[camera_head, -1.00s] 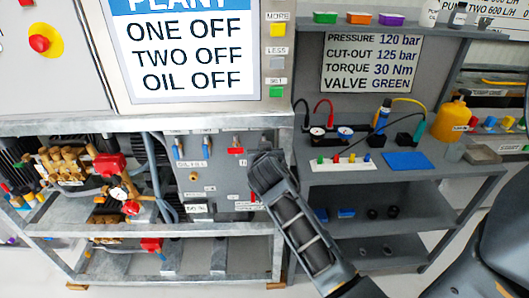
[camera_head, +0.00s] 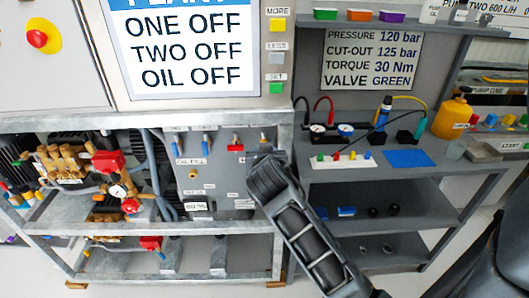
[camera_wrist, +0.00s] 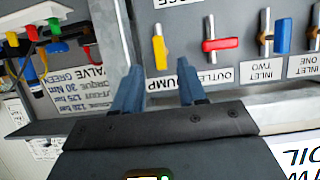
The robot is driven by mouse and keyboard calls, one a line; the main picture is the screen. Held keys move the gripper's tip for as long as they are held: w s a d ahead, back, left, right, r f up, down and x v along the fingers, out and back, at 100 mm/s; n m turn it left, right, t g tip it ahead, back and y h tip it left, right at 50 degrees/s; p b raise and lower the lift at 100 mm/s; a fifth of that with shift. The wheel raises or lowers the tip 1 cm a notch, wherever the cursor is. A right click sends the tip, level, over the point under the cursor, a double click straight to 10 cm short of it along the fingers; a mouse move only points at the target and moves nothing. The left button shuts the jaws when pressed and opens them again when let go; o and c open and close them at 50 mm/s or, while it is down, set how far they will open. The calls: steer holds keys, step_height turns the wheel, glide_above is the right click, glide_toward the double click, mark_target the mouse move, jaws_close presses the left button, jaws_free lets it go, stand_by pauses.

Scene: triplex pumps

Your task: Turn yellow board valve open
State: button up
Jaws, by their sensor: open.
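The yellow valve handle (camera_wrist: 160,47) is on the grey board in the wrist view, above a label reading PUMP. It stands nearly upright in that view. My gripper (camera_wrist: 160,65) is open, with one blue-grey finger on each side of the handle's near end. I cannot tell whether either finger touches it. In the head view my gripper (camera_head: 264,158) is at the right side of the valve board (camera_head: 215,180) and hides most of the yellow handle.
A red handle (camera_wrist: 220,44) lies crosswise beside the yellow one, close to my fingers. Blue handles (camera_wrist: 281,36) stand further right. A shelf unit (camera_head: 420,185) with cables, bottles and a blue mat (camera_head: 408,158) is right of the board. A control cabinet is above it.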

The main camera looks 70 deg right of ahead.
steer(key=shift+v, duration=1.35)
